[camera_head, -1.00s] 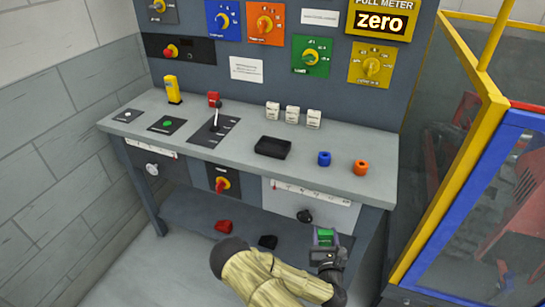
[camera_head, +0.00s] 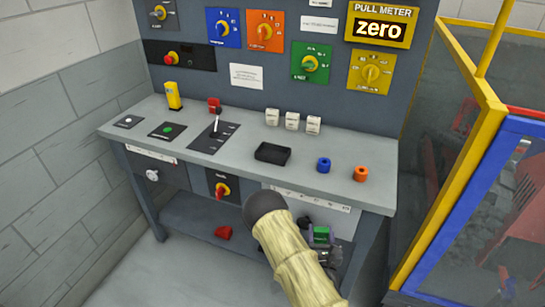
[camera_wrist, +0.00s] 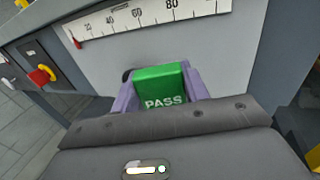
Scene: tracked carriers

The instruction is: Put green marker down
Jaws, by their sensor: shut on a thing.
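The green marker (camera_head: 320,233) is a small green block. In the wrist view the green marker (camera_wrist: 163,90) shows the word PASS on its face. My gripper (camera_head: 321,241) is shut on it, with a purple finger on each side of the block in the wrist view. The gripper holds it in front of the workbench (camera_head: 345,185), below the level of the bench top and near the white scale strip on the bench front. What lies directly under the marker is hidden by my gripper and arm.
A black tray (camera_head: 272,153), a blue ring (camera_head: 324,165) and an orange ring (camera_head: 361,173) stand on the bench top. A red piece (camera_head: 223,233) lies on the lower shelf (camera_head: 190,215). A yellow-and-blue framed enclosure (camera_head: 450,170) stands close on the right.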

